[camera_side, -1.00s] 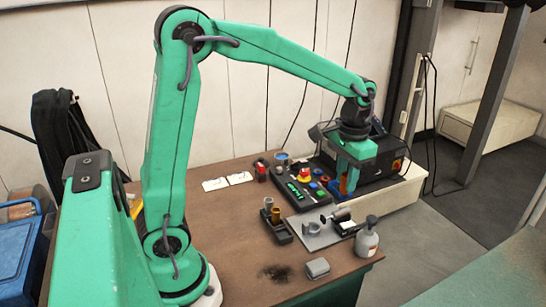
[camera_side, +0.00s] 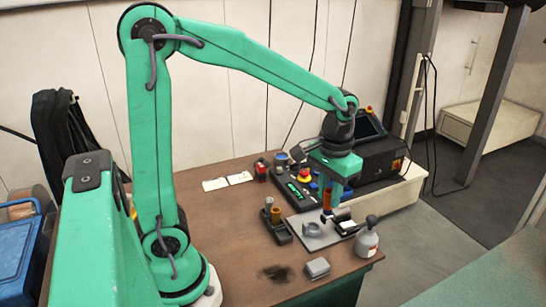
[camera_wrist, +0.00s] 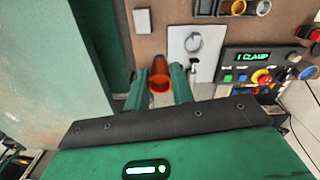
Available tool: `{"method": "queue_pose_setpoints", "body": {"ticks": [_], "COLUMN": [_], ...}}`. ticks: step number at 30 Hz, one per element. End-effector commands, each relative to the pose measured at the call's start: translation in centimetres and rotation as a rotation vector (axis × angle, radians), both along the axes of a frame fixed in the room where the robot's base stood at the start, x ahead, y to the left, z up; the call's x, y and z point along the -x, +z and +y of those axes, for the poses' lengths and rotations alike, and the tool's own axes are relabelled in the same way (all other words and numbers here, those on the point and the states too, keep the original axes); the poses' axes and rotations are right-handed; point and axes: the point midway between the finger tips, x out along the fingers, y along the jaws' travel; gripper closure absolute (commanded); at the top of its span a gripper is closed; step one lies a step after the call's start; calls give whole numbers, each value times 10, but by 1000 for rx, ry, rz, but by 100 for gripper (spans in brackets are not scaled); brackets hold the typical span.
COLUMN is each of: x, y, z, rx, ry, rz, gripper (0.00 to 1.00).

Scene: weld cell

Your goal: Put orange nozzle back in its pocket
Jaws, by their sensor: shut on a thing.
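The orange nozzle (camera_wrist: 159,78) is between the two green fingers of my gripper (camera_wrist: 160,92) in the wrist view, with its open end showing. In the side view the orange nozzle (camera_side: 327,201) hangs under my gripper (camera_side: 329,188), above the grey plate. A dark nozzle holder (camera_side: 282,234) stands apart, to the left and nearer the camera. It carries a grey nozzle (camera_side: 268,203) and a brass-coloured nozzle (camera_side: 276,216). The holder shows only partly at the top edge of the wrist view; I cannot make out its pockets fully.
A grey plate (camera_side: 309,241) with a ring clamp (camera_side: 312,228) lies below my gripper. A control panel (camera_side: 288,188) is behind. The brown table is clear on the left.

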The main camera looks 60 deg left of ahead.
Motion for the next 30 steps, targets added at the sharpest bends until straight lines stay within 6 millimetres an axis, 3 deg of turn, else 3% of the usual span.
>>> {"method": "queue_pose_setpoints", "body": {"ticks": [6,13,20,30], "x": [45,80,92,90], "y": [-13,-26,-32,-37], "z": [-10,-15,-16,-8], "rx": [0,0,1,0], "ry": [133,243,285,289], "rz": [-1,-1,-2,0], "gripper": [99,99,99,99]}}
